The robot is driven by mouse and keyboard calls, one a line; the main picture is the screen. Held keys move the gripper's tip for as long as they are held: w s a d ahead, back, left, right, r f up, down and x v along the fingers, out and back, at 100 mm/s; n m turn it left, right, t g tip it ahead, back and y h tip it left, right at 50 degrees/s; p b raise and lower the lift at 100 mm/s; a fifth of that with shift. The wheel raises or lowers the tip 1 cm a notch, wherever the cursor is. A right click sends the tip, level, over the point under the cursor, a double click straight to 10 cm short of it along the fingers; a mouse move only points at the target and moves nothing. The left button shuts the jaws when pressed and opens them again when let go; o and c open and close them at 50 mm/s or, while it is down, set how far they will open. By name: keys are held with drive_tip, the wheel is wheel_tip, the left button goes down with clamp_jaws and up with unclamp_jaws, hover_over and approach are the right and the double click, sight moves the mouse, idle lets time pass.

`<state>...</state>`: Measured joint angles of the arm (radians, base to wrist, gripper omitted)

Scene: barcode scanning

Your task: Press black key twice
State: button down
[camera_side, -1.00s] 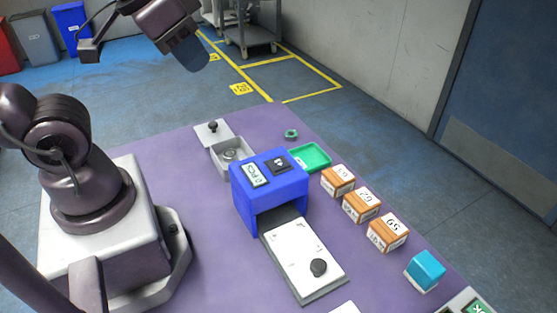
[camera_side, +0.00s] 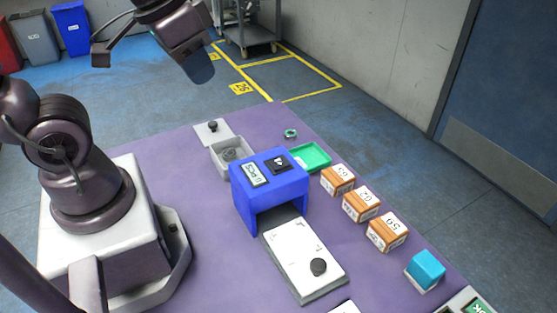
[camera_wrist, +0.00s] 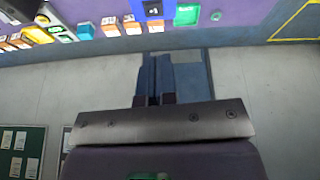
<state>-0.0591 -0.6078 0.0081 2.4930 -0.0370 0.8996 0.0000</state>
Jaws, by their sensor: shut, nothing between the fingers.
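The black key (camera_side: 279,163) is a small dark square with a white mark on top of the blue scanner housing (camera_side: 290,186). A white display (camera_side: 255,175) with dark characters lies to its left. My gripper (camera_side: 203,76) is shut and empty, high above and behind the housing, up and to the left of the key in the side view. It touches nothing. In the wrist view my closed gripper fingers (camera_wrist: 154,84) point toward the wall, and the black key (camera_wrist: 153,10) shows at the top edge.
A grey box (camera_side: 226,170), green tray (camera_side: 322,158), several orange-brown boxes (camera_side: 361,198) and a cyan block (camera_side: 427,267) stand around. The air around my gripper is clear.

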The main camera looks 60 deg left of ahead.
drive_tip(key=w+d+f+n+g+h, duration=0.2)
drive_tip(key=w+f+n+h, duration=0.3)
drive_tip(key=f+n, duration=0.3)
drive_tip(key=n+t+h, duration=0.2)
drive_tip(key=n+t, duration=0.1)
drive_tip(key=n, duration=0.4)
hover_over(276, 163)
drive_tip(key=shift+f, duration=0.3)
drive_tip(key=shift+f, duration=0.1)
drive_tip(key=shift+f, duration=4.3)
drive_tip(key=shift+f, duration=0.1)
drive_tip(key=shift+f, duration=0.3)
